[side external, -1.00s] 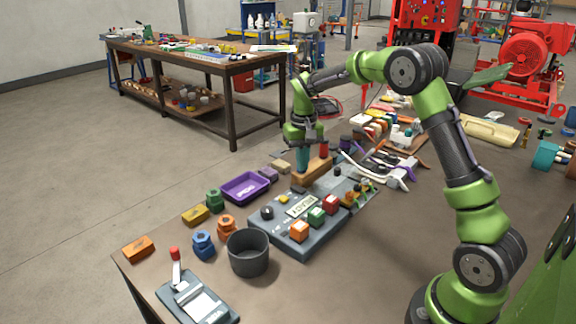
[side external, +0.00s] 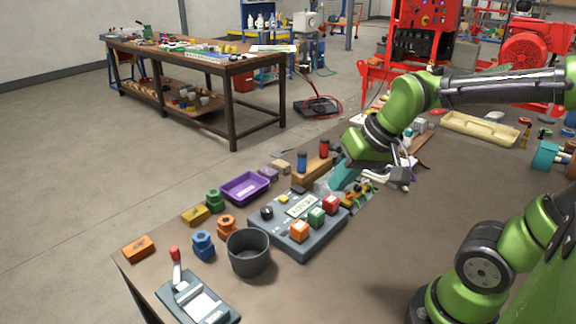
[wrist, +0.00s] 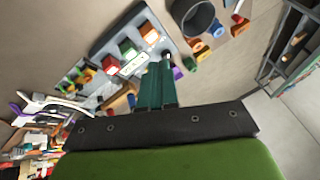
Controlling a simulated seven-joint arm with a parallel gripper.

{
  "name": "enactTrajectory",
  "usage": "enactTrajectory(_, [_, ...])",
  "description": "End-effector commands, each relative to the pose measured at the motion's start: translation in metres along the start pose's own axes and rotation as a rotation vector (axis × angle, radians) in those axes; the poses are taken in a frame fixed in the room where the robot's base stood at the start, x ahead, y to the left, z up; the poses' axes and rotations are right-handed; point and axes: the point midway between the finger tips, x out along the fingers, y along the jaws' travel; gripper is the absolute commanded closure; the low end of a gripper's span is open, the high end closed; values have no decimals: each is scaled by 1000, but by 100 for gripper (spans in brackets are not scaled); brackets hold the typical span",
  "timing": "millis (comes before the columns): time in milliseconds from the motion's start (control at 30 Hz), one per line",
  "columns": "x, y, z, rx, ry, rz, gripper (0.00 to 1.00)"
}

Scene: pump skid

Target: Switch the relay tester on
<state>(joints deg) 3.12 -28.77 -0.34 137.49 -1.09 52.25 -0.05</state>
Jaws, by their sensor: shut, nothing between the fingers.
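A grey panel box (side external: 322,239) stands on the bench in the side view, with a light display (side external: 302,206), a black knob (side external: 267,212), a yellow button and orange, green and red block buttons. I take it for the relay tester, but no name on it is readable. The box also shows in the wrist view (wrist: 119,29). My gripper (side external: 335,186) is tilted, with its teal fingers shut and empty, behind the box's far end. In the wrist view the fingertips (wrist: 158,67) overlap the view beside the display and knob. Contact with the box cannot be told.
A lever device (side external: 195,298) with a red-tipped handle stands at the front left. A dark pot (side external: 249,252) is close to the box's left. A purple tray (side external: 245,187), coloured nuts and a wooden block (side external: 312,172) with cylinders stand around it. Cables lie behind.

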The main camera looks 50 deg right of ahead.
Motion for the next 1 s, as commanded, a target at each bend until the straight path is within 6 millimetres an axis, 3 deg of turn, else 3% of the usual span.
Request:
enactTrajectory(133, [-18,-5,24,-38,71,-58,100])
enactTrajectory(300, [-32,-11,28,-63,120,-91,100])
enactTrajectory(733, [-25,-8,27,-52,97,-75,100])
enactTrajectory(867, [-13,-4,15,-26,51,-38,100])
enactTrajectory(1000, [0,-3,-18,-45,-7,17,100])
